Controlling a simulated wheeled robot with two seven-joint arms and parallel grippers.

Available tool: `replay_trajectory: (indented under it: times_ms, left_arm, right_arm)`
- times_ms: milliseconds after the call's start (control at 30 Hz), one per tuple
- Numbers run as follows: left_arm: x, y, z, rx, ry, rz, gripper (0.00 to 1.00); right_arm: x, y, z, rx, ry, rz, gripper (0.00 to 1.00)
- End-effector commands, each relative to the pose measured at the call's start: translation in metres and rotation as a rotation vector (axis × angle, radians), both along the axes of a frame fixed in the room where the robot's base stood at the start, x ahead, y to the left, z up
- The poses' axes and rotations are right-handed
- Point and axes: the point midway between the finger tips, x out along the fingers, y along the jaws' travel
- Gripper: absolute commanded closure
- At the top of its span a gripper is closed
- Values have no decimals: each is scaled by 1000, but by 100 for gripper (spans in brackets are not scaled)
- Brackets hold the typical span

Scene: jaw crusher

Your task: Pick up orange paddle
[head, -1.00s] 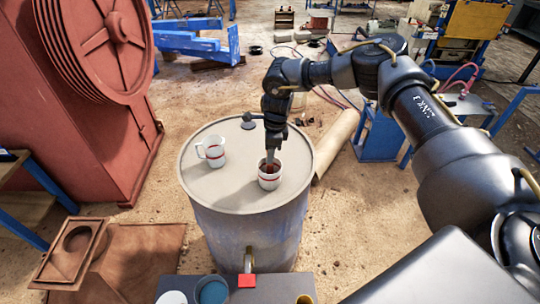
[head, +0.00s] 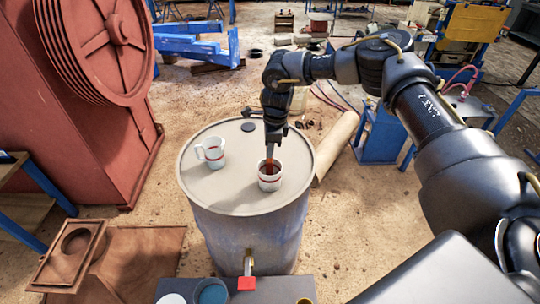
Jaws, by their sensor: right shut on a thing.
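The orange paddle (head: 269,165) stands upright in a white mug with a red band (head: 269,183) on the drum top. Its lower part is hidden inside the mug. My right gripper (head: 271,148) is above this mug, pointing down, and is shut on the paddle's upper part. The fingers are small and dark in the head view. My left gripper is not in view.
A small dark disc (head: 248,126) lies near the back rim. The red crusher (head: 85,130) stands at left.

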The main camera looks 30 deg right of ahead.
Motion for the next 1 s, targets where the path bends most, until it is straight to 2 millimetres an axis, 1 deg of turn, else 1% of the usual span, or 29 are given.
replay_trajectory:
  times_ms: [33, 100, 300, 400, 500, 600, 1000]
  left_arm:
    - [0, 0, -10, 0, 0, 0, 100]
    - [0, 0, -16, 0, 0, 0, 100]
    - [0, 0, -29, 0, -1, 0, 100]
    - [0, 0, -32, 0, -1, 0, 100]
    - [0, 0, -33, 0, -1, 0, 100]
    - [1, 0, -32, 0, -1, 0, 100]
    - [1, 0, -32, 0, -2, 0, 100]
  right_arm:
    - [1, 0, 7, 2, -5, 1, 100]
    - [1, 0, 21, 1, -6, 0, 100]
    - [1, 0, 59, 1, -4, 1, 100]
    - [1, 0, 71, 1, -3, 2, 100]
    - [0, 0, 78, 1, -1, 2, 100]
    - [0, 0, 80, 1, -1, 1, 100]
    - [0, 0, 80, 1, -1, 1, 100]
